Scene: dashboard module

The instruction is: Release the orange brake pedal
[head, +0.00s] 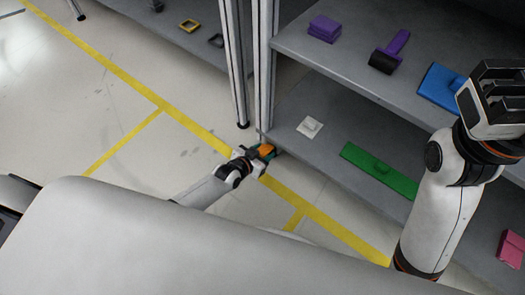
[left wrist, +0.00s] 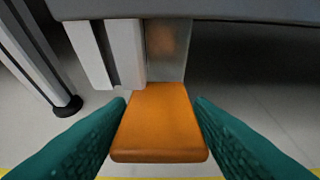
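The orange brake pedal (left wrist: 158,120) sticks out towards the camera from a grey upright plate under the shelf edge. In the head view the pedal (head: 266,149) is small, low by the rack's corner post. My left gripper (left wrist: 159,128) has its two green fingers on either side of the pedal. The fingers are apart, with the pedal between them and only a thin gap at each side; whether they touch it I cannot tell. In the head view my left gripper (head: 264,153) is at the pedal. My right gripper (head: 492,88) is raised at the right, away from the pedal; its finger gap is unclear.
White rack posts (head: 265,65) stand just behind the pedal, close to my left gripper. The lower shelf holds a white part (head: 310,126), a green part (head: 378,171) and a pink part (head: 511,249). Purple and blue parts lie on the upper shelf. The floor at the left is clear.

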